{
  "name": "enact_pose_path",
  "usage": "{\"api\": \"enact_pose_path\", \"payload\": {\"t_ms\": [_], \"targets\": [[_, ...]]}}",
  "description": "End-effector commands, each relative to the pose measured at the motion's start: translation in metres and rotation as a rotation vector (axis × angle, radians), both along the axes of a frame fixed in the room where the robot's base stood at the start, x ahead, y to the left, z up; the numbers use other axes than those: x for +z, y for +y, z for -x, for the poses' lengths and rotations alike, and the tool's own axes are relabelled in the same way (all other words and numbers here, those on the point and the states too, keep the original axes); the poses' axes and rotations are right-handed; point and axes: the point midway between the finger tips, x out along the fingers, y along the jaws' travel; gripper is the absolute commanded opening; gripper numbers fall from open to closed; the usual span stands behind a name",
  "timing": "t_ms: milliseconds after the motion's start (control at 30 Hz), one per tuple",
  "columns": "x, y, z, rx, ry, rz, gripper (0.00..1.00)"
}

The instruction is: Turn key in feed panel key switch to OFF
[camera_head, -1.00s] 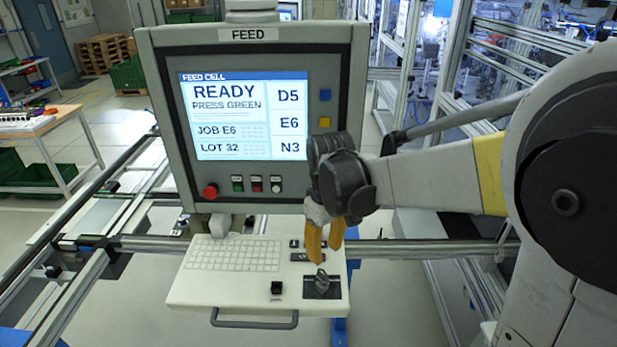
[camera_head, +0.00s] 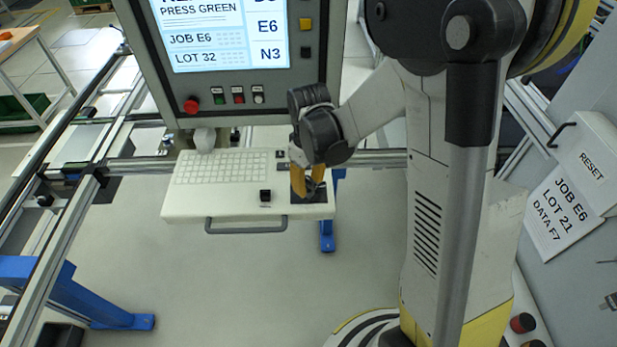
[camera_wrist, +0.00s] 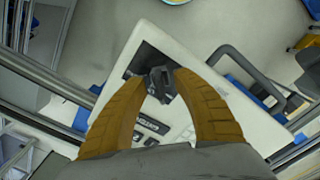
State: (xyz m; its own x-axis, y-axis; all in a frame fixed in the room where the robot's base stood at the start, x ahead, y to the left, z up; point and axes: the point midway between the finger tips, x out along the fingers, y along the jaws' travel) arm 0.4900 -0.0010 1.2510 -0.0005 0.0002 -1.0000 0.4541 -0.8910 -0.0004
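The dark key in its key switch (camera_head: 314,197) sits on a black plate at the right of the white keyboard shelf, partly hidden by my fingers in the head view. My gripper (camera_head: 307,188) points down over it. In the wrist view, the two orange fingertips of my gripper (camera_wrist: 161,84) stand on either side of the key (camera_wrist: 160,88), apart, with the key between them. I see no clear contact. The switch's position labels are not readable.
The feed panel (camera_head: 240,60) with a red button (camera_head: 192,105) and small buttons hangs above the shelf (camera_head: 190,205). A handle (camera_head: 245,228) runs along the shelf front. A small black switch (camera_head: 265,195) is left of the key. A reset box (camera_head: 585,165) stands right.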

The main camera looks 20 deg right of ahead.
Motion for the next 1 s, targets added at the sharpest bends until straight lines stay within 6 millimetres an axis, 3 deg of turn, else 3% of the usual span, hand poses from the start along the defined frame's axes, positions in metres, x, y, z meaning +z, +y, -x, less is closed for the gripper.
{"api": "enact_pose_path", "payload": {"t_ms": [167,267,300,633,1000], "targets": [[0.0002,0.0,0.0,0.0,0.0,0.0,0.33],[0.0003,0.0,-0.0001,0.0,0.0,0.0,0.03],[0.0003,0.0,-0.0001,0.0,0.0,0.0,0.0],[-0.0007,0.0,0.0,0.042,0.0,0.0,0.0],[-0.002,0.0,-0.0001,0.466,0.0,0.0,0.0]]}}
